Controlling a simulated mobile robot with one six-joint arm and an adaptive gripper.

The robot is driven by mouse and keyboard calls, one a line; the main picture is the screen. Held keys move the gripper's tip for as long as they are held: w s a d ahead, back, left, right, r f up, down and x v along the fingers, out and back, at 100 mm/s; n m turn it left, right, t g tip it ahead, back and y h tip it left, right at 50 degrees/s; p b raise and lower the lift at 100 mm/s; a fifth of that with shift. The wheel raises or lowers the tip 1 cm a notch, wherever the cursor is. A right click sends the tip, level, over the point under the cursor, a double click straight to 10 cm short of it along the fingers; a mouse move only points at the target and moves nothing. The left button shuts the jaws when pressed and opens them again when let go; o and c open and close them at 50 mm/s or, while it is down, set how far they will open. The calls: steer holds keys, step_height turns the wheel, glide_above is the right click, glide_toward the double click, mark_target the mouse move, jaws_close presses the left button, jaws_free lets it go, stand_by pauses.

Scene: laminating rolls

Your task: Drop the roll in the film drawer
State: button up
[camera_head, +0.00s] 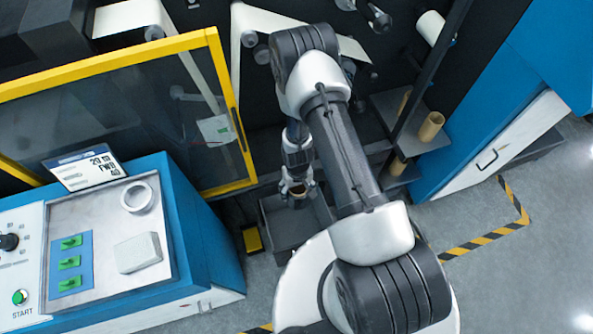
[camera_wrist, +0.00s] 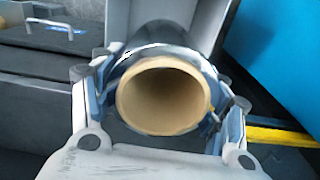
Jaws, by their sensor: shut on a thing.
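My gripper (camera_head: 297,188) hangs at the end of my arm in the head view. A dark grey open box, seemingly the film drawer (camera_head: 285,239), lies below the gripper. My gripper and arm hide part of it. I cannot tell how far above it the roll is.
A yellow-framed door (camera_head: 238,125) stands open at the left, near the gripper. A blue control cabinet (camera_head: 195,225) is at lower left. Striped floor tape (camera_head: 485,237) marks the open floor at right.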

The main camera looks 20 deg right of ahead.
step_height(320, 180, down, 6)
steer(key=b, duration=0.4)
steer(key=shift+s+a, duration=0.2)
steer(key=o, duration=1.3)
steer(key=shift+o, duration=0.2)
step_height(320, 180, up, 12)
